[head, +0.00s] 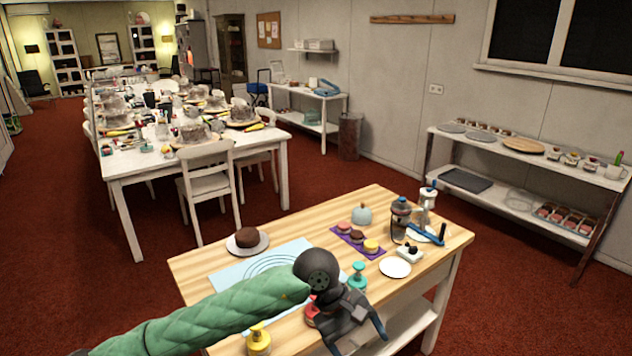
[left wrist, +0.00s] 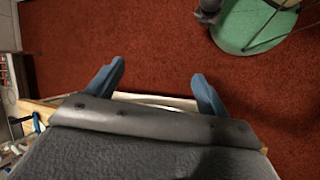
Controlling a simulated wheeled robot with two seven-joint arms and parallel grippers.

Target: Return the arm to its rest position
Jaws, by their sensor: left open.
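My left arm, in a green quilted sleeve, comes in from the left in the head view over the front of the wooden table (head: 300,228). Its left gripper (head: 358,338) is at the table's front right edge, pointing down and toward me. In the left wrist view the two blue fingers of the left gripper (left wrist: 157,72) stand wide apart with only red carpet between them. The gripper holds nothing. The arm hides part of the light blue mat (head: 232,282) and part of a red item under the wrist. My right gripper is not in view.
Near the gripper stand a teal-topped item (head: 358,277) and a yellow bottle (head: 259,341). Behind are a white plate (head: 395,267), a brown cake (head: 246,237), a purple tray (head: 346,238) with small cakes, and a dark jar (head: 400,222). Red carpet (head: 520,310) right of the table is clear.

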